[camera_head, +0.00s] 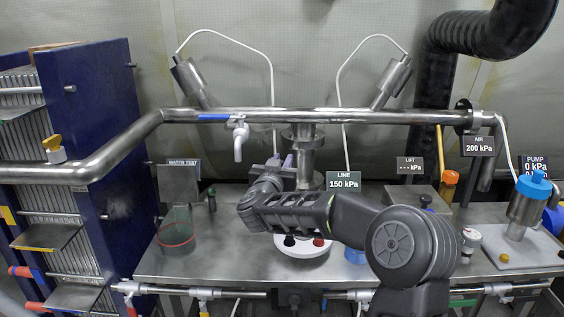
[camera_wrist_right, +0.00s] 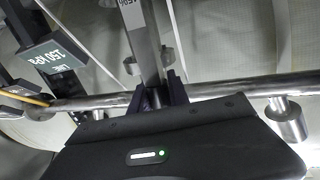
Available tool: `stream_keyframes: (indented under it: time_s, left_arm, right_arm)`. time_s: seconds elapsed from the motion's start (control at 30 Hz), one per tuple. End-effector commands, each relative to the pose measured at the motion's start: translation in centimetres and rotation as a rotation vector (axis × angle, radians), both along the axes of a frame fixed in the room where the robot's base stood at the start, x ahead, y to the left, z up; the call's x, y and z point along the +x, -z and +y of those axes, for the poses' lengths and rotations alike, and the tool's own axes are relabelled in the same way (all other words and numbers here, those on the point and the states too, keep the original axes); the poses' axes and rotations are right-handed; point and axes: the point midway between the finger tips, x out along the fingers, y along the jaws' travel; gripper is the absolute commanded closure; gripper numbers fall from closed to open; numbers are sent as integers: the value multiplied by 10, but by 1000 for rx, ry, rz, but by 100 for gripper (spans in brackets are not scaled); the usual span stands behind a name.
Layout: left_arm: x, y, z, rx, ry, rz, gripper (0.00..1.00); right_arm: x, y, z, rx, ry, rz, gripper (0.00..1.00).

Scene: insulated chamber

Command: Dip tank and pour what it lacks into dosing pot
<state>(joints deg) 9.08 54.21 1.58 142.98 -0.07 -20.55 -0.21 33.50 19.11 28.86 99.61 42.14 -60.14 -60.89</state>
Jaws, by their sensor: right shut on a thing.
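My right gripper (camera_head: 281,160) is above the middle of the steel bench, in front of the horizontal pipe. In the wrist view my right gripper (camera_wrist_right: 160,92) is shut on a slim grey metal strip (camera_wrist_right: 142,45) with small dark marks. The strip's far end is cut off by the frame, and it is hard to make out in the head view. My left gripper is not in view. I cannot tell which vessel is the tank or the dosing pot. A steel vessel with a blue cap (camera_head: 525,203) stands at the right.
A clear greenish vessel with a red ring (camera_head: 176,238) stands left by the WATER TEST sign (camera_head: 184,169). A white round base (camera_head: 300,249) is partly hidden by my right arm. An orange-capped bottle (camera_head: 448,184) stands right.

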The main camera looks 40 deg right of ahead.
Motion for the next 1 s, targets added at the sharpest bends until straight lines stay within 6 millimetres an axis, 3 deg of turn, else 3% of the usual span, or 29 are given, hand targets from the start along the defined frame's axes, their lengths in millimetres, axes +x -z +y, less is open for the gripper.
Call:
stream_keyframes:
  time_s: [0.23,0.53,0.83,0.87,1.0]
  left_arm:
    - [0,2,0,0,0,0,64]
    - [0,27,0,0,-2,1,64]
    - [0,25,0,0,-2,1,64]
    - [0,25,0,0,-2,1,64]
    - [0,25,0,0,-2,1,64]
  right_arm:
    - [0,3,0,1,1,1,100]
    - [0,50,0,0,1,1,100]
    - [0,50,-1,0,1,0,100]
    - [0,50,-1,0,1,0,77]
    - [0,50,0,0,1,0,65]
